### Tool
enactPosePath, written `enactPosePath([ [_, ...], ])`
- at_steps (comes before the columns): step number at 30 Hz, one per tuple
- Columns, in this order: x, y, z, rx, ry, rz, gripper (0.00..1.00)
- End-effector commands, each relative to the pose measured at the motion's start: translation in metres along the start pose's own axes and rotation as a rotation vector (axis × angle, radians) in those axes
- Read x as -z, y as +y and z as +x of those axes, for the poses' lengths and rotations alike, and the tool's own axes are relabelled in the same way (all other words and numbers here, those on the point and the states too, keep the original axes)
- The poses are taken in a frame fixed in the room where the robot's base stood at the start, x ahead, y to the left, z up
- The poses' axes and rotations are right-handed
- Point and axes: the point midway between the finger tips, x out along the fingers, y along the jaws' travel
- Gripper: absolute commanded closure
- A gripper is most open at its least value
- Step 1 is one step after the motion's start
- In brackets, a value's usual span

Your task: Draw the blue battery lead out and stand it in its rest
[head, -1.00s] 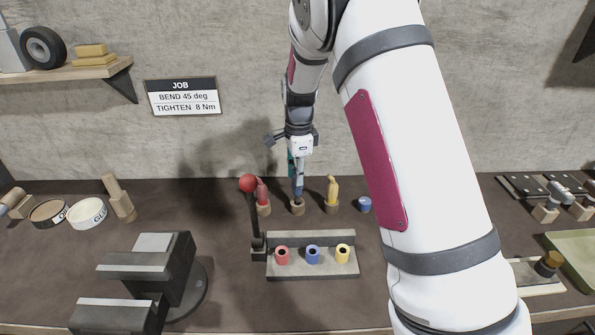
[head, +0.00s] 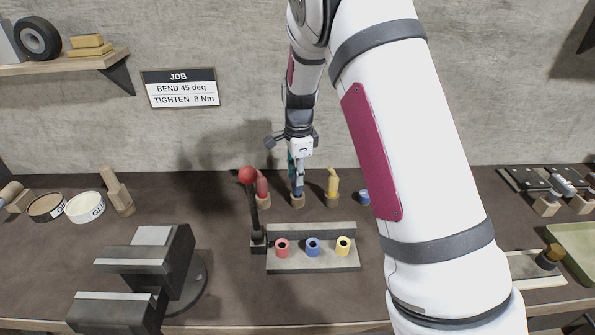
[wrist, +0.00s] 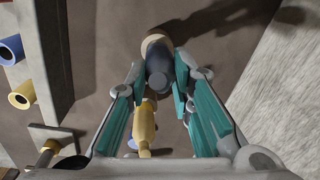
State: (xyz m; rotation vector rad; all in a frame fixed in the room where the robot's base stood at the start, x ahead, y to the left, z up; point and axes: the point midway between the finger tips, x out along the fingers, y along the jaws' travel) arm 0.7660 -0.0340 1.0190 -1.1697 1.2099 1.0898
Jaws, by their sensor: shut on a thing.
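The blue battery lead (head: 298,188) stands upright over the middle wooden rest (head: 298,202) behind the socket block in the head view. Its lower end meets the rest; I cannot tell how deep it sits. My gripper (head: 298,171) is shut on the lead from above. In the wrist view the lead's dark body (wrist: 158,72) lies between my teal fingers, with the rest's pale rim (wrist: 153,41) just beyond. The blue socket (head: 313,247) is empty in the middle of the block (head: 340,264).
The red lead (head: 262,186) and yellow lead (head: 333,184) stand in rests on either side, close to my gripper. A red-knobbed lever (head: 249,176) rises at the block's left. A small blue object (head: 364,197) lies right of the yellow lead. A dark vise (head: 150,262) stands front left.

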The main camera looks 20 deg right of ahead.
Motion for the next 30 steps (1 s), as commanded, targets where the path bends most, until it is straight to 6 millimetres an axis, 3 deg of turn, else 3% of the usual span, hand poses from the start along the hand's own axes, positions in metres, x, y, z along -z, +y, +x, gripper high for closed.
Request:
enactPosePath([
  [8, 0.000, 0.001, 0.008, -0.001, 0.000, 0.001, 1.00],
  [9, 0.000, 0.001, 0.008, 0.000, 0.000, 0.001, 0.72],
  [12, 0.000, 0.001, 0.007, 0.000, 0.000, 0.000, 0.55],
  [23, 0.000, 0.000, 0.003, 0.001, 0.000, 0.000, 0.55],
  [30, -0.001, -0.001, -0.033, 0.005, 0.000, -0.001, 0.55],
])
